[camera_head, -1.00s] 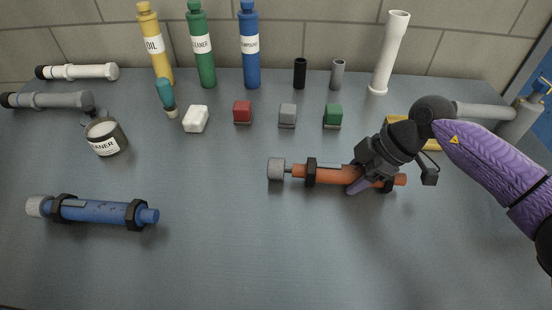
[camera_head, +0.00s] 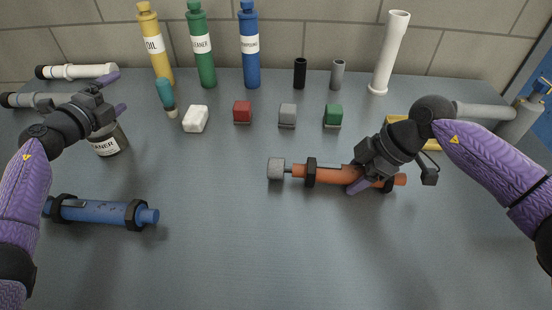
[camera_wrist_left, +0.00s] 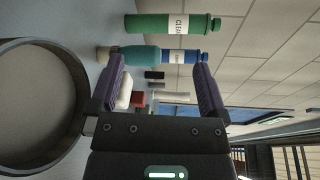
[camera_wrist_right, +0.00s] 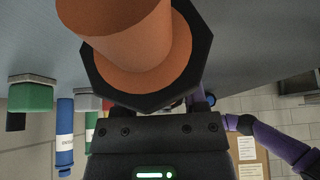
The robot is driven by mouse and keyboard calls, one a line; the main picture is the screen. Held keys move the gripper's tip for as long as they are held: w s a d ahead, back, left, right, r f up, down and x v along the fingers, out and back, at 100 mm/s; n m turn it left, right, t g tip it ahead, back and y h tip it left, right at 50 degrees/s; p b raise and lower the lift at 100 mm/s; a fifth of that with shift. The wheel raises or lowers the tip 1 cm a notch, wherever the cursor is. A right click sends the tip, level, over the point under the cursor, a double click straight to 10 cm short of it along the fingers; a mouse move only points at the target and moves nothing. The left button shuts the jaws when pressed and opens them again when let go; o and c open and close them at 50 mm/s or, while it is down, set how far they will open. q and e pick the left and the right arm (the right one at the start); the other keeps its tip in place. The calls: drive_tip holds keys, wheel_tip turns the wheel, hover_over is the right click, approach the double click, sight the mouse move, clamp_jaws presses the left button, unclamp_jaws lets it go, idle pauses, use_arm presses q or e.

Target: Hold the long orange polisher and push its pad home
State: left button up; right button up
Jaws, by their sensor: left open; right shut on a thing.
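A short thin shaft shows between pad and body. Black hexagonal collars sit around the body. My right gripper (camera_head: 366,180) is shut on the polisher near its right end; the orange body (camera_wrist_right: 135,45) fills the top of the right wrist view. My left gripper (camera_head: 116,92) is open and empty, above the labelled jar at the left, well away from the polisher. Its open fingers (camera_wrist_left: 160,90) show in the left wrist view.
A blue polisher (camera_head: 100,212) lies front left. The jar (camera_head: 110,142) stands under my left gripper. Bottles, coloured blocks, such as the red one (camera_head: 242,112), and a white tube (camera_head: 390,52) line the back. The middle front of the table is clear.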

use_arm(q)
drive_tip(key=w+d+r+m+g+h, duration=0.1)
drive_tip(key=d+m+g+h, duration=0.35)
drive_tip(key=d+m, duration=0.55)
drive_tip(key=m+g+y, duration=0.5)
drive_tip(key=m+g, duration=0.7)
drive_tip(key=m, duration=0.9)
hover_over(274, 161)
drive_tip(key=a, duration=0.1)
drive_tip(key=shift+m+y, duration=0.4)
drive_tip(key=shift+y, duration=0.25)
drive_tip(key=f, duration=0.3)
drive_tip(key=d+f, duration=0.1)
drive_tip(key=f, duration=0.5)
drive_tip(key=shift+d+f, duration=0.2)
drive_tip(key=shift+f, duration=0.15)
